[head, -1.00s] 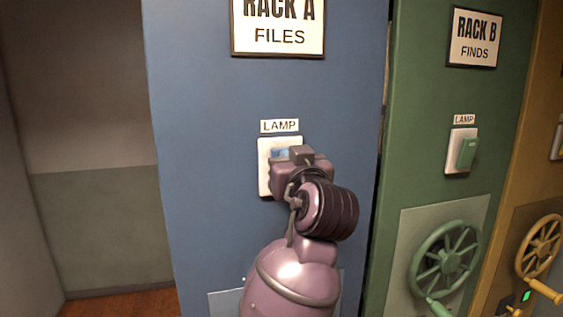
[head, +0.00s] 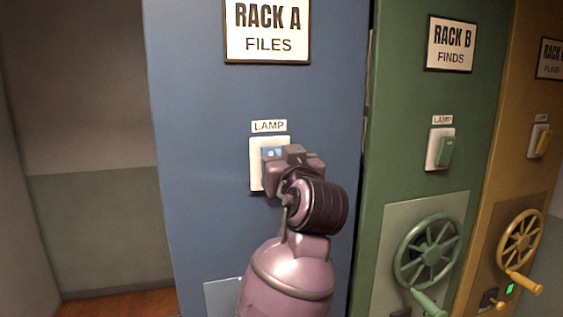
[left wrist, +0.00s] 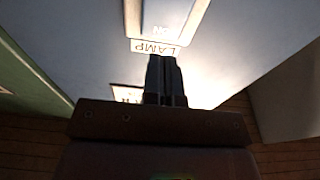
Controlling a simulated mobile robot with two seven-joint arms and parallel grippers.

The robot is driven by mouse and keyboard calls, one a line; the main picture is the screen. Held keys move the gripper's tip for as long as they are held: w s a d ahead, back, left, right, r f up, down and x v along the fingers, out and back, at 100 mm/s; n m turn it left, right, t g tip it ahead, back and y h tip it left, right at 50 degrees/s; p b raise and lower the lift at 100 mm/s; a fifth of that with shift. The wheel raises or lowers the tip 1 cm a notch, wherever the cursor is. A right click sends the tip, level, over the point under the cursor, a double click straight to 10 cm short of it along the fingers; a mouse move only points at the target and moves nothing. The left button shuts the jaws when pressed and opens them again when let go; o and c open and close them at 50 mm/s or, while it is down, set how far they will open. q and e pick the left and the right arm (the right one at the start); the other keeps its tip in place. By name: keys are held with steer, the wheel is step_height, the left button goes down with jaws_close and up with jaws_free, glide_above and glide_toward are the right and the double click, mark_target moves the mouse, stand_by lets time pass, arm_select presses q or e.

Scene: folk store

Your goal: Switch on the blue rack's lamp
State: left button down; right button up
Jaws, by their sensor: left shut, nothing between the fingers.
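The blue rack (head: 200,120), signed RACK A FILES, stands in front of me. Its lamp switch is a white plate (head: 256,168) with a blue rocker (head: 270,152), under a LAMP label (head: 269,126). My left gripper (left wrist: 166,65) is shut and empty. In the head view its body covers the plate's lower right, and its fingertips are hidden. In the left wrist view the picture is upside down, with the fingertips by the LAMP label (left wrist: 155,47) and the switch plate (left wrist: 133,15) at the top edge. I cannot tell whether they touch. My right gripper is out of view.
The green rack (head: 400,100) stands to the right with a green lamp switch (head: 444,150) and a handwheel (head: 428,250). A yellow rack (head: 500,150) with its own switch and wheel is beyond it. An open recess (head: 90,220) lies to the left.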

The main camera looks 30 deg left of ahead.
arm_select(q)
steer(key=s+d+r+b, duration=0.1)
steer(key=s+d+b, duration=0.1)
steer(key=s+d, duration=0.4)
steer(key=shift+s+d+r, duration=0.25)
steer(key=shift+s+d, duration=0.05)
steer(key=shift+d, duration=0.55)
steer(key=shift+r, duration=0.1)
